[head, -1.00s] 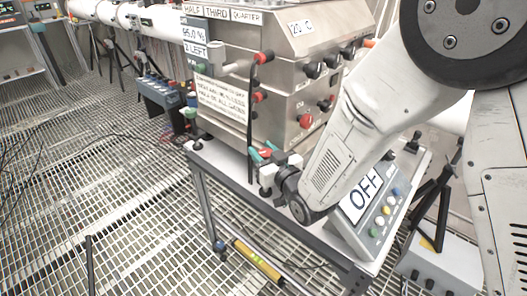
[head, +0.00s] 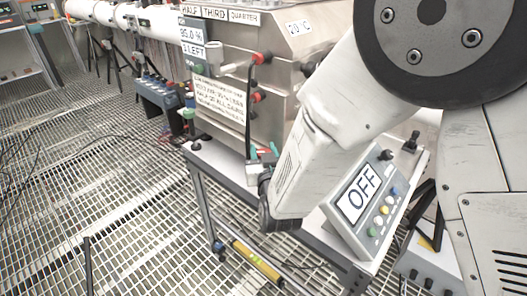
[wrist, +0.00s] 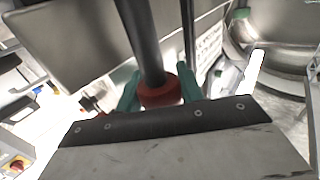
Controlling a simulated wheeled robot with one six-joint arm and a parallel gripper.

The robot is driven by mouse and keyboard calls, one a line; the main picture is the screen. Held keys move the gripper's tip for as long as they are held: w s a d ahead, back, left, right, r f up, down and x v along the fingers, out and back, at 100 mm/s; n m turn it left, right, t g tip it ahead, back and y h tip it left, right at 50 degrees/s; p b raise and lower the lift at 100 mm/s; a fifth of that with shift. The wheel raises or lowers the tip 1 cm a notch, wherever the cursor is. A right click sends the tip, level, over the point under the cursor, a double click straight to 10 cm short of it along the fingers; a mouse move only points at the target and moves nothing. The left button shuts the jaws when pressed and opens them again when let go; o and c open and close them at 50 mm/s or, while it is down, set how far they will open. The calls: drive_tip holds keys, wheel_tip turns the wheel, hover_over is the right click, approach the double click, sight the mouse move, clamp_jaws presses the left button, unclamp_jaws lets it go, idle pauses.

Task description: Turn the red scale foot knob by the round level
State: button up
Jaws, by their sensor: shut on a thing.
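In the wrist view a red knob (wrist: 160,94) sits at the end of a thick dark post. The teal fingers of my gripper (wrist: 158,84) are closed on it from both sides. In the head view my gripper (head: 263,153) is at the near edge of the bench, with its teal fingertips just showing beyond my wrist. The red knob between them is mostly hidden there. I cannot make out the round level in either view.
A steel machine (head: 277,75) with knobs stands on the bench behind my gripper. A sloped panel reading OFF (head: 361,192) stands close to the right of my arm. A yellow bar level (head: 257,262) lies below the bench. Open grating floor lies to the left.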

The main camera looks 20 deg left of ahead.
drive_tip(key=o, duration=0.7)
drive_tip(key=shift+d+r+y, duration=0.1)
drive_tip(key=shift+y, duration=0.2)
